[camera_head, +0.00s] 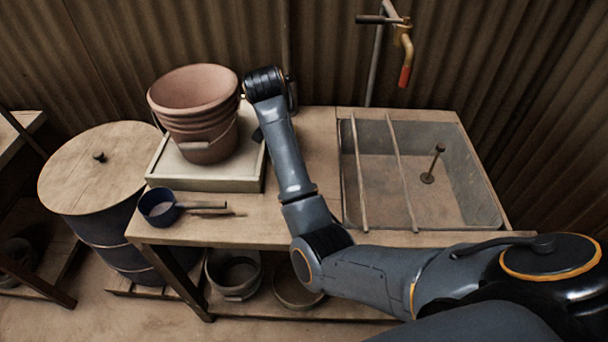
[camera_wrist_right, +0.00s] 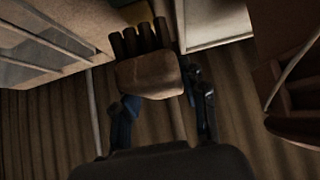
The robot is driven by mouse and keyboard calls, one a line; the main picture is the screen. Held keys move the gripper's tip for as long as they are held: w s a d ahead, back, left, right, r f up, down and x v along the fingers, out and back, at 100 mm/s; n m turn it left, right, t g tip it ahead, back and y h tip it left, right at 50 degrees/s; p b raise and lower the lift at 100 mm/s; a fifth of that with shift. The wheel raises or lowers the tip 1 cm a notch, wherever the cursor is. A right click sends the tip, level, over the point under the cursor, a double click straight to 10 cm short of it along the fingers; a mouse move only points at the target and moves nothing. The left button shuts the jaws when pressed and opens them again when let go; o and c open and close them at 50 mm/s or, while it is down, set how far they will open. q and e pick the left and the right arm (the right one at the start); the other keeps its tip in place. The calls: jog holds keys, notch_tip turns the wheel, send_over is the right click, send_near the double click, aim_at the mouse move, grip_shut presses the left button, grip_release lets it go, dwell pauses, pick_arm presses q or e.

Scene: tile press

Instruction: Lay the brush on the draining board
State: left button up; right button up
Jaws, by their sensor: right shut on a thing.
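The brush (camera_wrist_right: 150,76), a brown wooden block with dark bristles, is held in my right gripper (camera_wrist_right: 165,112), whose fingers are on either side of it in the right wrist view. The bristles point to the top of that picture. In the head view my right arm reaches up over the worktop, and its forearm hides the gripper and brush. A pale raised board (camera_head: 160,180) stands on the left of the worktop; it also shows in the right wrist view (camera_wrist_right: 218,32). I cannot tell whether this is the draining board. My left gripper is not in view.
A blue dipper (camera_head: 157,208) lies in front. A sunken basin (camera_head: 377,203) with two rails is at the right, beneath a tap (camera_head: 404,55). Bare worktop (camera_head: 322,150) lies between board and basin. A lidded barrel (camera_head: 100,190) stands left.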

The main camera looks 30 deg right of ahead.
jog(key=shift+w+d, duration=0.15)
jog(key=shift+d, duration=0.2)
jog(key=d+f, duration=0.2)
jog(key=d, duration=0.2)
jog(key=d+f, duration=0.3)
jog(key=d, duration=0.1)
jog(key=d+f, duration=0.3)
jog(key=d, duration=0.1)
jog(key=shift+w+d+f, duration=0.1)
jog(key=shift+w+f, duration=0.05)
jog(key=shift+d+f, duration=0.45)
notch_tip(320, 180, down, 4)
jog(key=shift+d+r, duration=0.15)
jog(key=shift+r, duration=0.05)
jog(key=o, duration=1.2)
